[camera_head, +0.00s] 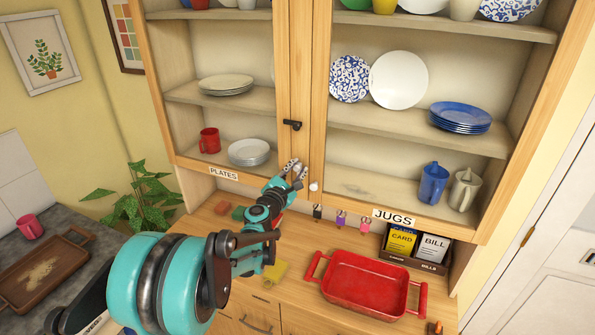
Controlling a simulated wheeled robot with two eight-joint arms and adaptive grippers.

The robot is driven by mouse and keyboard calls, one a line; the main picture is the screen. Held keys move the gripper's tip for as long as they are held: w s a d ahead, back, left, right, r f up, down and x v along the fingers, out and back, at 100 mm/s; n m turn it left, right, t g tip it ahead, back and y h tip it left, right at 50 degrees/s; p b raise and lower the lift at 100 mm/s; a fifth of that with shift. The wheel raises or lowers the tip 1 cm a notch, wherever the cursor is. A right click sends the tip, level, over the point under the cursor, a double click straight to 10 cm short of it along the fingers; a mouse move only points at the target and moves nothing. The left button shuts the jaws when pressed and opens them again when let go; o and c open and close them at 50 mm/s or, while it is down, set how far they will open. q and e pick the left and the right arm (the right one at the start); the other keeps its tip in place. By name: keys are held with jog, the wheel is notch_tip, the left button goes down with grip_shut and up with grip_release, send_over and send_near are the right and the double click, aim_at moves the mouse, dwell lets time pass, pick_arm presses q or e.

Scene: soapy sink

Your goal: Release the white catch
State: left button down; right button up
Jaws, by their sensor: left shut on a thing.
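My left gripper (297,169) is at the lower part of the meeting edges of the two cabinet doors. It is shut on a small white thing there, which looks like the white catch; the fingers hide most of it. A black catch (292,125) sits higher on the same door edges, above the gripper. A small white knob (314,187) shows on the right door's frame, just right of and below the gripper. Both glazed doors look closed. My right gripper is out of view.
Small coloured clips (341,218) hang under the cabinet. Plates, mugs and jugs stand on the shelves. A plant (140,200) is at left.

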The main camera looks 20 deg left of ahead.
pick_arm(q)
jog(key=shift+a+f, duration=0.1)
jog(key=shift+a, duration=0.05)
jog(key=c, duration=1.6)
grip_release()
jog(key=shift+o, duration=1)
jog(key=shift+a, duration=0.2)
jog(key=shift+s+d, duration=0.1)
jog(key=shift+s, duration=0.2)
jog(key=s, duration=1.1)
jog(key=shift+s+a, duration=0.2)
jog(key=shift+a, duration=0.1)
